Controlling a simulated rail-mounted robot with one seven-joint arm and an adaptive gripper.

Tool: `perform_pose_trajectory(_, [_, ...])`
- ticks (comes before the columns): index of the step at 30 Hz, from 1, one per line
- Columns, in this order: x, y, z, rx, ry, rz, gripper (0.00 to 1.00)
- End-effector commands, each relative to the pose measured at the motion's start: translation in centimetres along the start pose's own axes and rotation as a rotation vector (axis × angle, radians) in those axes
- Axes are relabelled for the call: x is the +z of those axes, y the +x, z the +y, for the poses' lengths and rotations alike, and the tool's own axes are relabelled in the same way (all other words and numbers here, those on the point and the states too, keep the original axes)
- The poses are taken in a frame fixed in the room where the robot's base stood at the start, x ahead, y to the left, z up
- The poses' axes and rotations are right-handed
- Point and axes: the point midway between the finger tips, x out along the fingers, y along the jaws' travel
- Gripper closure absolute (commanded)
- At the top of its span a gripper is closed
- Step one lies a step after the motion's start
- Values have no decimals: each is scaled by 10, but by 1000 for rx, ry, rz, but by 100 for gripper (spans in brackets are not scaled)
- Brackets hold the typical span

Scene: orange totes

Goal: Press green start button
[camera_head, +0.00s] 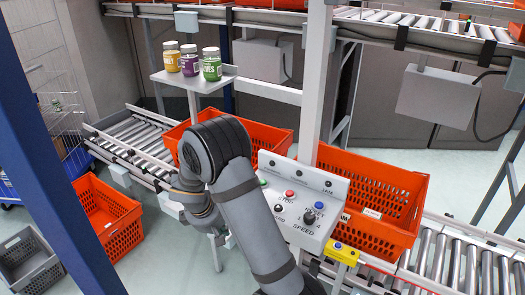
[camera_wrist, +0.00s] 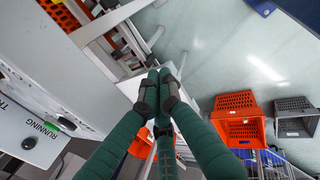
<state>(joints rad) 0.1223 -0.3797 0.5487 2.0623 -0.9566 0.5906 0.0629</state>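The control panel (camera_head: 300,205) stands in the middle of the head view. A small green button (camera_head: 263,183) shows at its left end, partly behind my arm. A red button (camera_head: 289,193) and a black knob (camera_head: 309,217) sit to its right. In the wrist view, the panel edge is at the left, with a "RUNNING" label and a small green piece (camera_wrist: 67,124); I cannot tell whether this is the start button. My gripper (camera_wrist: 158,92) has its green fingers drawn together with nothing between them. Its tips are right of the panel and apart from it. My arm hides the gripper in the head view.
Orange totes stand behind the panel (camera_head: 385,185), behind my arm (camera_head: 258,135) and on the floor at left (camera_head: 103,215). A grey crate (camera_head: 28,262) is beside the floor tote. Several jars (camera_head: 190,62) stand on a shelf. A yellow box (camera_head: 343,252) is at the panel's front.

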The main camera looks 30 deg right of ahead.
Motion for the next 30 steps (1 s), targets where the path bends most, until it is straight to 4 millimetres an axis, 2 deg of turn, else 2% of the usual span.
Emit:
perform_pose_trajectory(1, [3, -41, 27, 12, 5, -18, 100])
perform_pose_trajectory(8, [20, -112, 102, 76, 13, -93, 100])
perform_pose_trajectory(10, [30, -126, 133, 122, 0, -125, 100])
perform_pose_trajectory(12, [41, -125, 163, 184, -23, -160, 100])
perform_pose_trajectory(15, [51, -122, 199, 264, -55, -194, 100])
perform_pose_trajectory(18, [58, -123, 224, 321, -78, -217, 100])
perform_pose_trajectory(22, [62, -124, 238, 356, -91, -230, 100])
perform_pose_trajectory(30, [63, -124, 240, 361, -94, -231, 100])
